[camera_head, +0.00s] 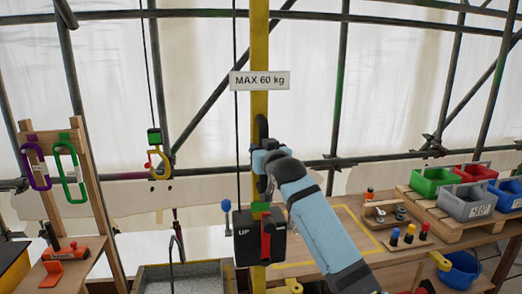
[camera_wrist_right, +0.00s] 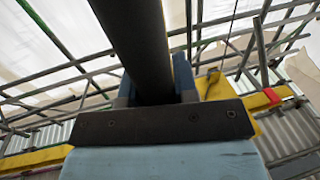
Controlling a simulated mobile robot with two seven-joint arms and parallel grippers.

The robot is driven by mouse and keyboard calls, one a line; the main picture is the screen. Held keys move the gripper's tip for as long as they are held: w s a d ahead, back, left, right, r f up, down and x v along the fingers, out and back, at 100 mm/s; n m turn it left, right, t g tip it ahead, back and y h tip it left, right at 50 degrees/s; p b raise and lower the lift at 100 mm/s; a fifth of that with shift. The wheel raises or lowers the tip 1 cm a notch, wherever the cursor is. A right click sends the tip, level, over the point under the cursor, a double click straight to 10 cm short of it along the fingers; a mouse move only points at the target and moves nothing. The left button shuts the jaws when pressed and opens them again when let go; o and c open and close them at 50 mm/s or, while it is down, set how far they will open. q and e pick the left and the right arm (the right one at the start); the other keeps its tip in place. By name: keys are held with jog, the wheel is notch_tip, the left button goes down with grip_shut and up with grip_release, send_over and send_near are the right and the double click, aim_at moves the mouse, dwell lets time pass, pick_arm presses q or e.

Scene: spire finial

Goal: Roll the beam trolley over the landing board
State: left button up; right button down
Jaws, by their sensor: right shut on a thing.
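My right gripper (camera_head: 266,160) is raised in front of the yellow post, its pale blue arm coming up from the lower right. In the right wrist view the gripper (camera_wrist_right: 154,88) is shut on a thick black bar (camera_wrist_right: 137,40) running up between its blue fingers. A short dark piece (camera_head: 262,127) shows just above the gripper in the head view. A yellow hook (camera_head: 158,163) with a green block hangs on a line to the left. A wooden surface with a yellow outline (camera_head: 335,232) lies behind my arm; it may be the landing board. I cannot make out the beam trolley. My left gripper is out of view.
A yellow post (camera_head: 259,60) bears a "MAX 60 kg" sign (camera_head: 260,80). A black control box (camera_head: 258,238) marked "UP" hangs below the gripper. Colored bins (camera_head: 468,204) stand at right. A wooden rack (camera_head: 88,190) with carabiners stands at left. Scaffold poles cross behind.

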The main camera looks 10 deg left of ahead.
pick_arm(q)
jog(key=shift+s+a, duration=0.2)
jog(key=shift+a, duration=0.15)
pick_arm(e)
jog(key=shift+a, duration=0.15)
jog(key=shift+s, duration=0.1)
jog(key=shift+a, duration=0.1)
jog(key=c, duration=0.9)
grip_release()
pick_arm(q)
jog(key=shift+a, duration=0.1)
pick_arm(e)
jog(key=shift+a, duration=0.2)
pick_arm(q)
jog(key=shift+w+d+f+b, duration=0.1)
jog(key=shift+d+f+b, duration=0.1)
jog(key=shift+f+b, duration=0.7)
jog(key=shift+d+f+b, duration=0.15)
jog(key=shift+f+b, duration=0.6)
jog(key=shift+b, duration=0.25)
pick_arm(e)
jog(key=shift+v, duration=7)
